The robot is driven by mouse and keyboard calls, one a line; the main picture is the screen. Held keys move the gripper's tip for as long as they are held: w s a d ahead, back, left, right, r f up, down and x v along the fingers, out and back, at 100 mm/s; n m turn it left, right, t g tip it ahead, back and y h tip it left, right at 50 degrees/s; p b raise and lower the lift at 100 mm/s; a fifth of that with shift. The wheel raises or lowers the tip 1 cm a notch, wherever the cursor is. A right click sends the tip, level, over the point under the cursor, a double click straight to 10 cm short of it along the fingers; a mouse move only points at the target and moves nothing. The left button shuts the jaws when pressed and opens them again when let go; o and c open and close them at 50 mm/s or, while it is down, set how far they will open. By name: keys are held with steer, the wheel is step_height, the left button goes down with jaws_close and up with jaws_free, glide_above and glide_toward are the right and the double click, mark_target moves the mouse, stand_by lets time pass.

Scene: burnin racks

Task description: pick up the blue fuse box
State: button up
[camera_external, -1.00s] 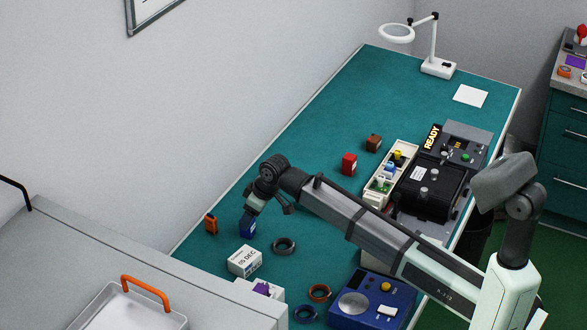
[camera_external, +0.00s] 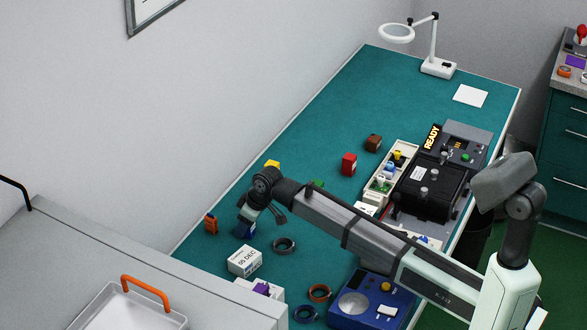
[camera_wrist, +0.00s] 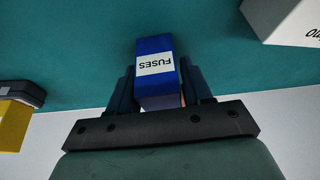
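The blue fuse box (camera_wrist: 157,52) has a white label reading FUSES, upside down in the wrist view. It lies between the two fingers of my gripper (camera_wrist: 158,90), with its far part beyond the fingertips. The fingers stand close along both sides; whether they press on it I cannot tell. In the external view my gripper (camera_external: 245,222) points down over the fuse box (camera_external: 244,231), which is partly hidden by it and sits at the teal bench.
A white dated box (camera_external: 245,261) and a dark ring (camera_external: 284,246) are close by in front and right. A yellow item (camera_external: 272,165) is behind the wrist.

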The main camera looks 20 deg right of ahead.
steer(key=c, duration=0.7)
steer(key=shift+o, duration=0.2)
